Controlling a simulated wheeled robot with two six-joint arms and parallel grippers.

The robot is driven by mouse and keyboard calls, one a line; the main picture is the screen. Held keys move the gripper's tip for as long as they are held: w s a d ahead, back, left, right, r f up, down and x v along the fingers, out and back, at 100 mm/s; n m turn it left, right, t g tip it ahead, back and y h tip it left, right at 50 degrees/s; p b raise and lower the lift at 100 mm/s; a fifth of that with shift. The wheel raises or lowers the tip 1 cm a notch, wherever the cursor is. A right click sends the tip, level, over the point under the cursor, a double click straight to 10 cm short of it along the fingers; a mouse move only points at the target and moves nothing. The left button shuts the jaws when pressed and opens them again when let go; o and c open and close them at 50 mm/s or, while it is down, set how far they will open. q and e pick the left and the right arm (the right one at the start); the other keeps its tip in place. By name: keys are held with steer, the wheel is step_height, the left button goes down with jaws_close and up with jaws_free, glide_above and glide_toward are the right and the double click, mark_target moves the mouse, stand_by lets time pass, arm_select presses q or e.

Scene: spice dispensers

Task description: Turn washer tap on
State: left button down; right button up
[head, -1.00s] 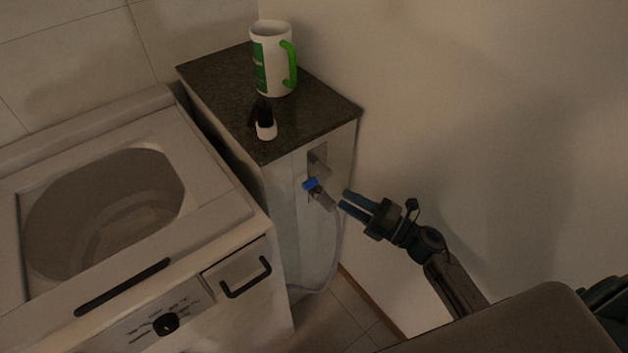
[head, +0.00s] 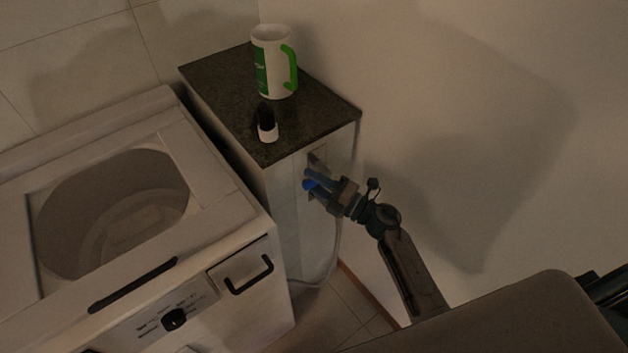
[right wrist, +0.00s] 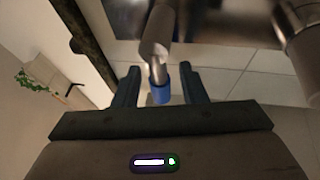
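The washer tap has a blue handle (head: 309,185) on the front face of the small cabinet, with a grey hose running down from it. In the right wrist view the blue handle (right wrist: 161,88) and the metal tap body (right wrist: 157,58) show between my fingers. My right gripper (head: 314,183) is at the tap, its fingers partly covering it in the head view. The right wrist view shows the gripper (right wrist: 160,88) open, with a finger on each side of the blue handle and gaps between. The washer (head: 215,200) stands left of the cabinet. My left gripper is not in view.
A white and green mug (head: 272,62) and a small black and white bottle (head: 267,124) stand on the cabinet's dark top (head: 225,85). The wall (head: 470,120) is close on the right. Tiled floor (head: 345,305) shows below the cabinet.

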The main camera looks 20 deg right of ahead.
jaws_close()
